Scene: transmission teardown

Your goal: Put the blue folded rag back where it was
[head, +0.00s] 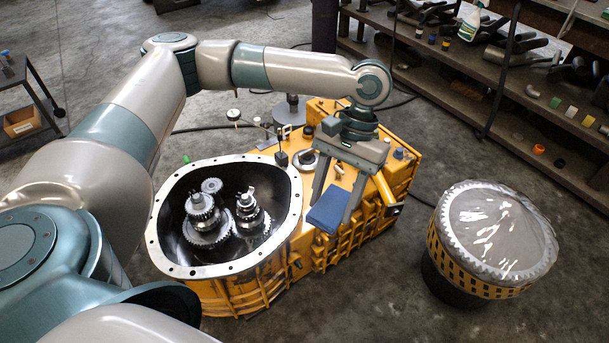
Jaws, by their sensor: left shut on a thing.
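The blue folded rag (327,211) is at the tips of my left gripper (334,194), over the top face of the yellow transmission housing (366,221). My left gripper points down and is shut on the rag, with one finger on each side. I cannot tell whether the rag touches the housing or hangs just above it. My right gripper is not in view.
The open bell of the housing, with several gears (206,218) inside, lies left of the rag. A drum with a clear-wrapped top (497,232) stands at the right. Shelves (520,95) with tools and bottles line the back right.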

